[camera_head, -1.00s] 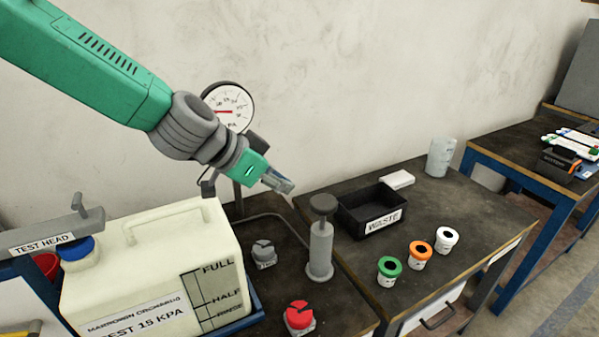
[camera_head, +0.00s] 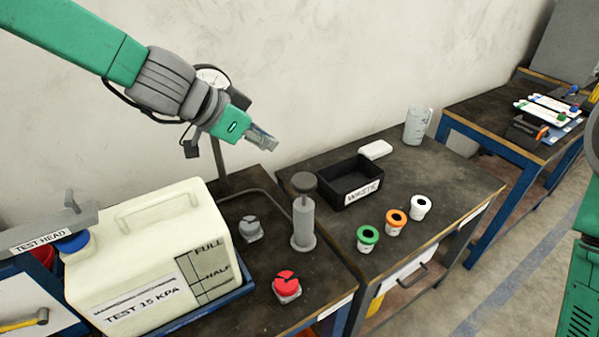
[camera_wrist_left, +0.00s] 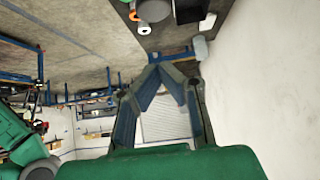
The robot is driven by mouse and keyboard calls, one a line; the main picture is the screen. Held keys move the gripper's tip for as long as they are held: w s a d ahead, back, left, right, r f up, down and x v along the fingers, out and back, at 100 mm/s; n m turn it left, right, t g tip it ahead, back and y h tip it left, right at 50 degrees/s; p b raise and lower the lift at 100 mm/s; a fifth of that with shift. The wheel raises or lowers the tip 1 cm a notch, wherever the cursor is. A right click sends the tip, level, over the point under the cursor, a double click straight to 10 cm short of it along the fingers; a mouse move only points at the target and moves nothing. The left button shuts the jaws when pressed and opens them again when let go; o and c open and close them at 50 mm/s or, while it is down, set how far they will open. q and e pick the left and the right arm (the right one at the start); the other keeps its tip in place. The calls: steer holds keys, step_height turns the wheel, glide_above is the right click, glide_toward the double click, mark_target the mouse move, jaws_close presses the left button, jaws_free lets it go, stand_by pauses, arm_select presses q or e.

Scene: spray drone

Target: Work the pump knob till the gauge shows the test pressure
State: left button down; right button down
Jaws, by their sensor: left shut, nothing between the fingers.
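The hand pump (camera_head: 304,225) is a grey upright cylinder on the bench, with a dark round knob (camera_head: 303,182) raised on top. The gauge (camera_head: 212,76) stands on a post behind my left arm. The arm hides most of its dial, so I cannot read the needle. My left gripper (camera_head: 264,138) is shut and empty, up and to the left of the knob and apart from it. Its fingertips also meet in the left wrist view (camera_wrist_left: 157,70). The cream tank (camera_head: 150,255) is labelled TEST 15 KPA. My right gripper is not in view.
A red knob (camera_head: 286,285) and a grey knob (camera_head: 250,227) are near the pump. A black WASTE bin (camera_head: 368,196) and green, orange and white caps (camera_head: 368,237) are to the right. My right arm shows at the right edge.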

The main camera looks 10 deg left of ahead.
arm_select(q)
steer(key=b, duration=0.2)
glide_above(307, 178)
steer(key=s+a, duration=0.1)
step_height(307, 178, down, 8)
steer(key=shift+a+r, duration=0.15)
steer(key=shift+r, duration=0.05)
step_height(307, 178, down, 2)
steer(key=shift+s+f+b, duration=0.15)
steer(key=shift+f+b, duration=0.05)
steer(key=shift+b, duration=0.15)
steer(key=shift+a+f, duration=0.15)
steer(key=shift+f, duration=0.35)
